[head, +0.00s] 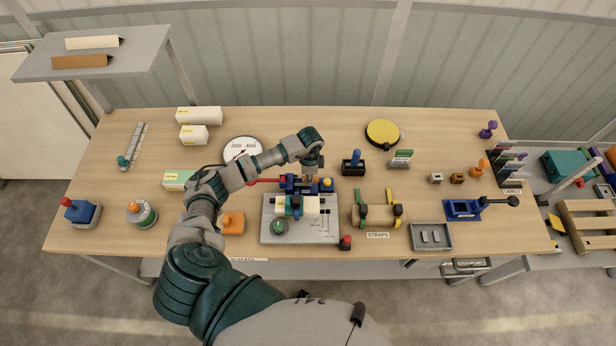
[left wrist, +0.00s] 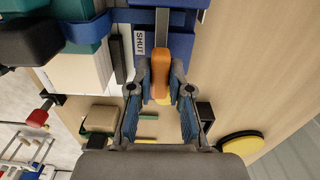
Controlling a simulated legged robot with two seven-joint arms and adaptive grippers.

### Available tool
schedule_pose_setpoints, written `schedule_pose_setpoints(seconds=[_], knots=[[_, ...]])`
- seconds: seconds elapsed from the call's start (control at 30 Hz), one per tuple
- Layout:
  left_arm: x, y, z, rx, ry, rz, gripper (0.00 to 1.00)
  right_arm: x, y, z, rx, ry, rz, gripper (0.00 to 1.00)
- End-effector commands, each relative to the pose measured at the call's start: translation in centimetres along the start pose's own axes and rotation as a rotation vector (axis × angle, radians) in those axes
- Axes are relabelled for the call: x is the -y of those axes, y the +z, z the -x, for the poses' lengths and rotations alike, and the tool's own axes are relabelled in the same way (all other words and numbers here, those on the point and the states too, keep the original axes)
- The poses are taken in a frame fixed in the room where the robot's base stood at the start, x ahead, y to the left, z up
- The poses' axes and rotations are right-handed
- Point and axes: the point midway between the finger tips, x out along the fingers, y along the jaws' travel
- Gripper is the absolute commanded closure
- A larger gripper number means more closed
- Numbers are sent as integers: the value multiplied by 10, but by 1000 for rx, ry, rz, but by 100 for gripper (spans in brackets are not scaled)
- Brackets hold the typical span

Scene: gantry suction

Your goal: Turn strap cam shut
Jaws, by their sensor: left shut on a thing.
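The blue strap fixture (head: 291,186) stands at the back of a grey plate (head: 320,234) in the middle of the bench. A white box (head: 312,206) with dark and blue parts across it lies in front of the fixture. In the left wrist view an orange cam lever (left wrist: 160,74) stands beside a white label (left wrist: 141,50) reading SHUT, and a blue strap (left wrist: 125,17) crosses near it. My left gripper (head: 312,176) reaches down over the fixture. In the left wrist view its two blue fingers (left wrist: 160,88) are closed around the lever. My right gripper is not in view.
A green knob (head: 279,227) and a red-topped button (head: 346,242) are at the plate's front. A round gauge (head: 240,147) lies behind my left arm. Green and yellow straps (head: 396,213) stand to the right. A yellow disc (head: 382,132) is at the back.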

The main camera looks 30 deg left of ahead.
Motion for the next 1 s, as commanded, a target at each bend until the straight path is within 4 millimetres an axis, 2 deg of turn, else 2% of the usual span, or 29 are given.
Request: schedule_pose_setpoints(seconds=[0.1,0.13,0.2,0.47,0.6,0.73,1.0], knots=[[1,-6,4,-16,-7,-1,100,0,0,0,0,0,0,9],[2,-6,4,-16,-7,-1,74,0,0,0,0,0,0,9],[1,-5,3,-14,-6,-1,56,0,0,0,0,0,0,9],[1,0,2,-10,-3,-1,56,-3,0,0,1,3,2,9],[2,0,8,-10,-3,-1,56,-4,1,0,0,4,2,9],[3,0,29,-11,-6,-1,56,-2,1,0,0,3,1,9],[3,-3,89,-11,-5,-2,56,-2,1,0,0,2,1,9]])
